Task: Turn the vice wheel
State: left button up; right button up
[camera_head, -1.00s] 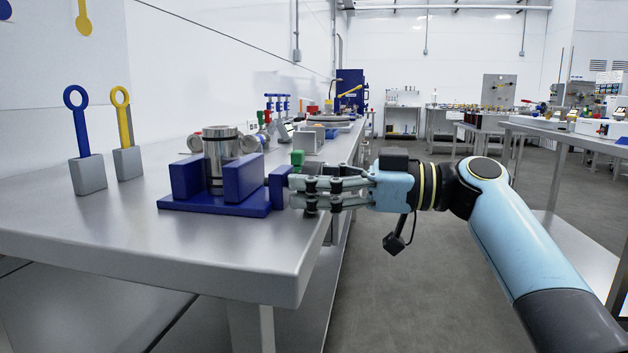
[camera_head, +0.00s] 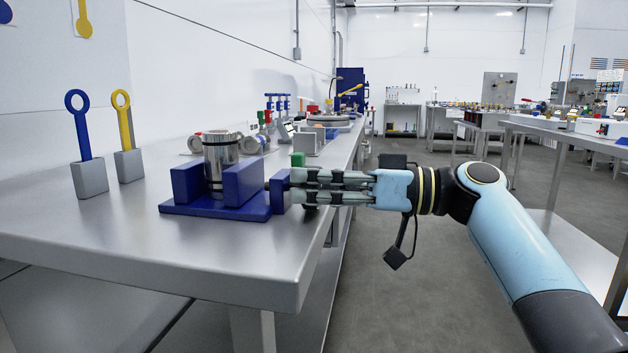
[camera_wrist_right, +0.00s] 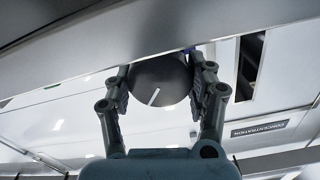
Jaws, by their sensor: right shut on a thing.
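The blue vice (camera_head: 215,211) stands near the front of the steel bench, with a metal cylinder (camera_head: 221,160) upright between its two blue jaws. My right gripper (camera_head: 298,187) reaches in from the right, level, with its fingertips at the blue block (camera_head: 281,192) on the vice's right end. In the right wrist view, the dark round vice wheel (camera_wrist_right: 160,82) with a white line on its face sits between the two fingers of the gripper (camera_wrist_right: 161,88), which are shut on its sides. In the head view the fingers hide the wheel. My left gripper is not in view.
A blue ring-topped tool (camera_head: 84,130) and a yellow one (camera_head: 124,125) stand in grey blocks left of the vice. A green piece (camera_head: 298,159) sits just behind my right fingers. More equipment lies along the bench behind; the front of the bench is clear.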

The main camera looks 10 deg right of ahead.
jog(key=shift+m+p, duration=0.45)
jog(key=shift+m, duration=0.85)
jog(key=o, duration=1.2)
jog(key=shift+c, duration=0.2)
jog(key=v, duration=1.2)
jog(key=shift+d, duration=0.1)
